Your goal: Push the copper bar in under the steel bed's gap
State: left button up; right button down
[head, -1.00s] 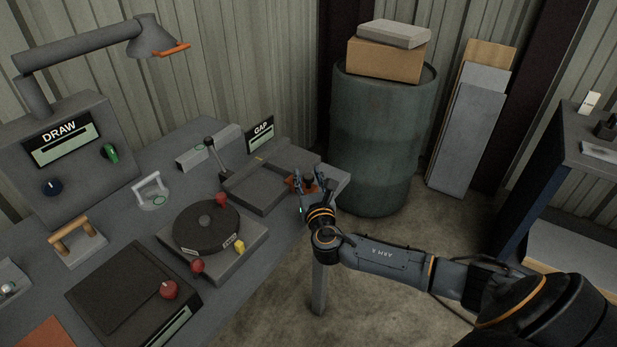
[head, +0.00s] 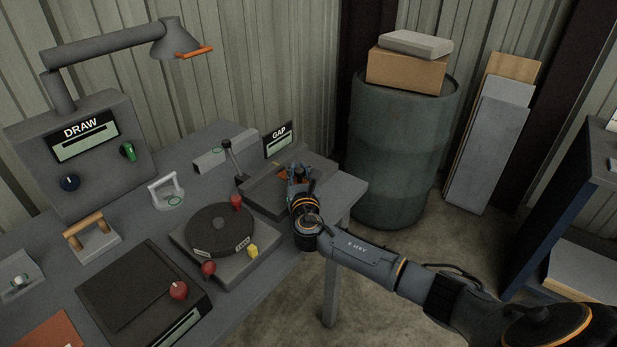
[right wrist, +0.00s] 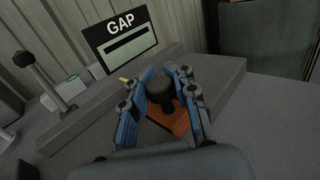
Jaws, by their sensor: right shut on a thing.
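The steel bed (head: 262,197) is a low grey block on the bench, beneath the GAP sign (head: 279,139). In the right wrist view the bed's raised bar (right wrist: 95,125) runs in front of the sign. The copper bar (right wrist: 179,124) is flat and orange-brown, with an upright dark knob (right wrist: 165,97). My right gripper (head: 299,172) is over the bed's right part. In the right wrist view its blue fingers (right wrist: 158,92) are closed around the knob. The gripper hides most of the bar, and I cannot tell how far its front edge reaches under the bed's gap. My left gripper is not in view.
A lever (head: 232,160) stands left of the bed. A round dark turntable (head: 219,229) with red and yellow knobs is nearer, on the left. The bench's right corner (head: 345,190) is bare. A drum (head: 400,150) stands beyond it.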

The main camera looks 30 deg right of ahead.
jog(key=shift+a+f, duration=0.1)
jog(key=shift+a, duration=0.1)
jog(key=c, duration=1.4)
grip_release()
jog(key=o, duration=0.3)
jog(key=shift+a, duration=0.15)
jog(key=shift+s, duration=0.1)
jog(key=v, duration=1.2)
